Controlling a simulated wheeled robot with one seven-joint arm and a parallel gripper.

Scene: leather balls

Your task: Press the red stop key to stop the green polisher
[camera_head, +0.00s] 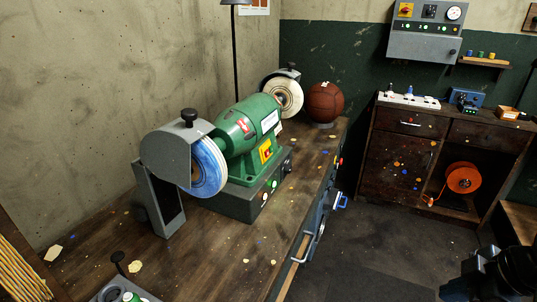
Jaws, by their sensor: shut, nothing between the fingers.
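The green polisher (243,130) stands on the dark wooden bench, with a blue wheel (208,168) at its near end and a pale wheel (285,98) at its far end. A yellow switch plate (266,151) with red on it is on its side. The grey base below carries small round controls, including a green one (272,184). I cannot tell for sure which red part is the stop key. The black end of my arm with my gripper (492,277) is at the bottom right, cut off by the frame, shut and empty, well apart from the polisher.
A brown leather ball (325,101) sits on the bench (215,245) behind the polisher. A small control box (125,294) is partly visible at the bottom left. A blue clamp handle (340,202) juts from the bench front. Open floor (385,240) lies between bench and cabinet (400,150).

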